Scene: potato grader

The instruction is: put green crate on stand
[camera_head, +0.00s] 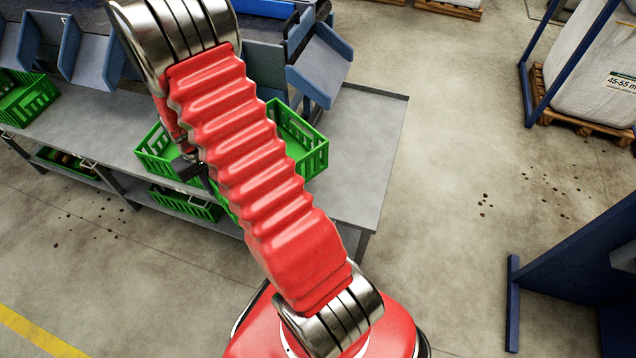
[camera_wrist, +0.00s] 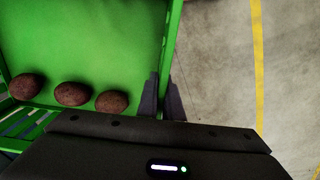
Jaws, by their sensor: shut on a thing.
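A green crate (camera_head: 304,146) shows on both sides of my red arm, over the grey bench in the head view. My arm hides its middle, and I cannot tell whether it touches the bench top (camera_head: 368,150). In the wrist view the same green crate (camera_wrist: 95,45) holds three brown potatoes (camera_wrist: 72,94) along its lower side. My gripper (camera_wrist: 161,98) is shut on the crate's side wall, one dark finger on each side of it. In the head view my gripper is mostly hidden behind the arm. Which piece is the stand is not clear.
Another green crate (camera_head: 28,100) stands at the bench's left end. More crates (camera_head: 186,204) sit on the lower shelf. Grey-blue chutes (camera_head: 318,66) overhang the bench back. A blue frame (camera_head: 575,262) stands at right; open floor (camera_head: 455,160) lies between.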

